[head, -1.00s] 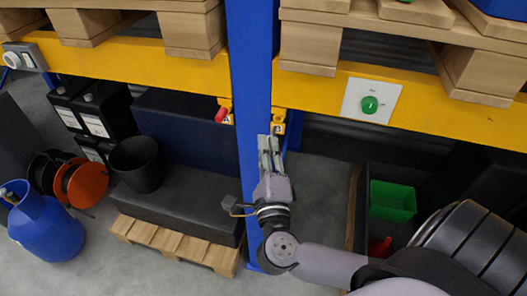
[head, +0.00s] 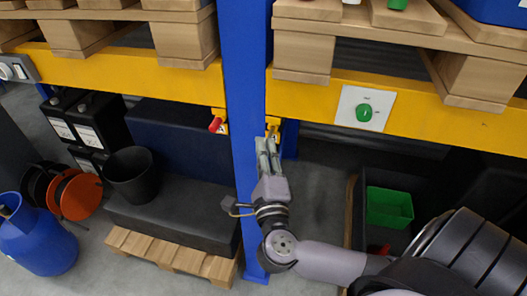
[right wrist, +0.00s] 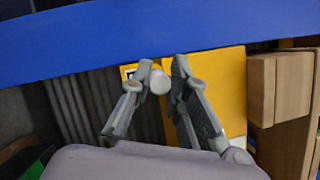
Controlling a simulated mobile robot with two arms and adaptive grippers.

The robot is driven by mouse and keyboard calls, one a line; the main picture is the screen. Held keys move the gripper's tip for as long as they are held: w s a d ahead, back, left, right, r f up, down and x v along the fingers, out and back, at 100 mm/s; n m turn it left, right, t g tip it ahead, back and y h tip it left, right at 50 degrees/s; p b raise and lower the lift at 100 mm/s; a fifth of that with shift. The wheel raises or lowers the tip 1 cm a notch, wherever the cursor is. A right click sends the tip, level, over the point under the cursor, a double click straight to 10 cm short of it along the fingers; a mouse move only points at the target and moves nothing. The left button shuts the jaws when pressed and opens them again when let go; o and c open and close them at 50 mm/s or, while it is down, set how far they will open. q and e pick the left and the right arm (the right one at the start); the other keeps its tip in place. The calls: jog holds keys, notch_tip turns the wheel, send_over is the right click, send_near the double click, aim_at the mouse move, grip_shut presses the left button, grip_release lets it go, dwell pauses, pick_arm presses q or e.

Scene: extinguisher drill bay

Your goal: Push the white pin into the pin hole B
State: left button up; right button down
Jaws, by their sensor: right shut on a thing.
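My right gripper (head: 268,146) is raised at the yellow bracket (head: 275,128) on the right side of the blue upright, and its fingertips overlap the bracket in the head view. In the right wrist view, the gripper (right wrist: 160,78) is shut on the white pin (right wrist: 159,82), whose round pale end shows between the fingertips. Behind it are a yellow surface and part of a black-and-white label (right wrist: 129,71). The pin hole is hidden, and I cannot tell whether the pin touches it or is inside it. My left gripper is not in view.
The blue upright (head: 247,100) stands close to my right gripper. A red pin (head: 215,124) sits in a bracket to its left. A green bin (head: 390,207) is lower right.

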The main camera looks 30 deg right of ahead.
aim_at(269, 137)
jog(key=shift+w+d, duration=0.6)
jog(key=shift+d, duration=0.05)
dwell(0.8)
jog(key=shift+w+d+r+p, duration=0.1)
jog(key=shift+w+d+p, duration=0.8)
jog(key=shift+d, duration=0.25)
dwell(1.2)
jog(key=c, duration=1.5)
grip_release()
jog(key=shift+w+d, duration=0.1)
jog(key=shift+w, duration=0.05)
jog(key=shift+o, duration=0.3)
jog(key=shift+s+f, duration=0.2)
jog(key=v, duration=0.8)
jog(key=shift+s+a, duration=0.3)
